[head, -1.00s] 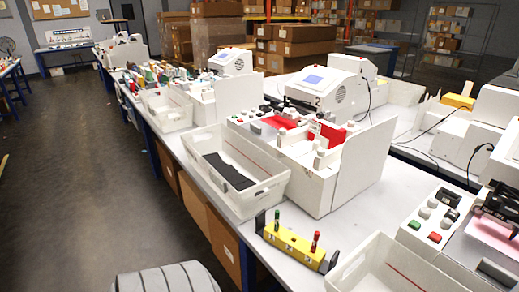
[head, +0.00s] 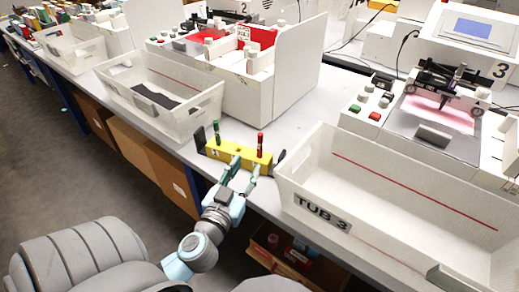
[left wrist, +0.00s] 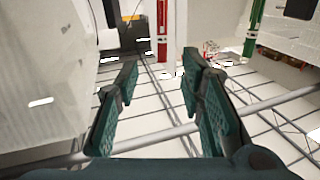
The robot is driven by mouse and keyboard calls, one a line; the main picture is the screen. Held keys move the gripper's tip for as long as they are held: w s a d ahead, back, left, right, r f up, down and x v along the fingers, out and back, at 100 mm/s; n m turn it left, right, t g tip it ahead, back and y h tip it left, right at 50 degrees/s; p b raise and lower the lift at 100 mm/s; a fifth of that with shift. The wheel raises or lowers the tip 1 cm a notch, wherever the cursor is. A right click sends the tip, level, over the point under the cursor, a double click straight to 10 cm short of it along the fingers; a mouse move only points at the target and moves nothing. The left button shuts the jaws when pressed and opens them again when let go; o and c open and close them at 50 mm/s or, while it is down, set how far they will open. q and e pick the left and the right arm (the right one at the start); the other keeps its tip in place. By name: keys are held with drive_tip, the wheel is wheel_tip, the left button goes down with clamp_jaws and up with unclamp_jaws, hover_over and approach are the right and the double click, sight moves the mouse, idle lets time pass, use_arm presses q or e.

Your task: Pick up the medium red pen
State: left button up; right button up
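A yellow pen holder (head: 228,154) stands at the table's front edge. A green pen (head: 216,132) stands upright at its left and a red pen (head: 260,146) upright at its right. My left gripper (head: 247,166) is open and empty, in front of the holder and close to the red pen. In the left wrist view, the red pen (left wrist: 162,30) shows beyond the gap between the open fingers (left wrist: 160,68), apart from them. The green pen (left wrist: 253,28) shows to the right there. My right gripper is not in view.
A white bin marked TUB 3 (head: 323,212) stands close to the right of the holder. Another white bin (head: 208,116) with a dark item is behind left. A plotter (head: 441,97) stands at the right. Table behind the holder is clear.

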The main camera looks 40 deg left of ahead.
sight(259, 144)
use_arm(q)
drive_tip(key=p+x, duration=0.1)
drive_tip(key=x, duration=1)
drive_tip(key=shift+w+a+f, duration=0.2)
drive_tip(key=shift+w+a, duration=0.05)
drive_tip(key=shift+w+f, duration=0.1)
drive_tip(key=shift+w, duration=0.15)
clamp_jaws()
